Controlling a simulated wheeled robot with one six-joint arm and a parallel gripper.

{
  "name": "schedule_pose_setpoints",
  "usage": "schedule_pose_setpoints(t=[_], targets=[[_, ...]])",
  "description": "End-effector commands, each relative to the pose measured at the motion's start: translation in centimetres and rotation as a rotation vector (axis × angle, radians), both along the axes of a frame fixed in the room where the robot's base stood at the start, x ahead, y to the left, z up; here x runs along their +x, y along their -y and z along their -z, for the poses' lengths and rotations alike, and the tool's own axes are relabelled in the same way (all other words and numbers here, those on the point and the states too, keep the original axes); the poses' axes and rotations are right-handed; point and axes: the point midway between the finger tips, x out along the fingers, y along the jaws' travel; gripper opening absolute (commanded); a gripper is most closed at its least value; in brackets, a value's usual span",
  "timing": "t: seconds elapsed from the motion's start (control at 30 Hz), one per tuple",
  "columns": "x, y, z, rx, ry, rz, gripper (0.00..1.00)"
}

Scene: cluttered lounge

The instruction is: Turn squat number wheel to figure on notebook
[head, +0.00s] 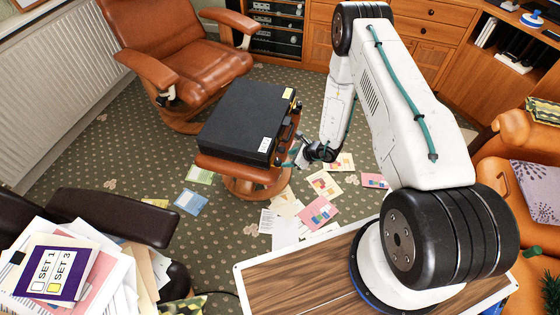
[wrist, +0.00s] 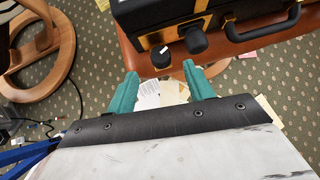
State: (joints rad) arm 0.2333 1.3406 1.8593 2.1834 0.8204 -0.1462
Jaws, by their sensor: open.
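A black case (head: 245,118) lies on a brown leather footstool (head: 215,168). Two dark knobs stick out of its gold-trimmed side in the wrist view: one with a white mark (wrist: 160,57) and a rounder one (wrist: 196,41). I cannot tell which is the squat wheel, and no figure is readable on either. A yellow label (head: 288,93) and a white label (head: 265,144) are on the case lid. The notebook (head: 60,268) reads SET 1 by a white square and SET 3 by a yellow square. My gripper (wrist: 160,72) is open, teal fingers just short of the knobs, empty.
The notebook rests on papers on a dark chair (head: 115,215). A brown armchair (head: 190,68) stands behind the footstool. Loose papers (head: 320,212) cover the carpet at the footstool's right. A black case handle (wrist: 262,28) is right of the knobs.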

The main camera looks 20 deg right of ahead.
Motion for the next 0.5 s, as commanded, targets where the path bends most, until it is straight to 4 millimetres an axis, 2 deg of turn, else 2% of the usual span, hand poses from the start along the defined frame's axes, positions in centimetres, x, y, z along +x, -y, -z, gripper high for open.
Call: schedule_pose_setpoints(t=[0.3,0.5], targets=[[2.5,-2.6,3.6,0.000,-0.002,-0.003,0.52],[3.3,-3.3,4.6,0.000,-0.002,-0.001,0.52]])
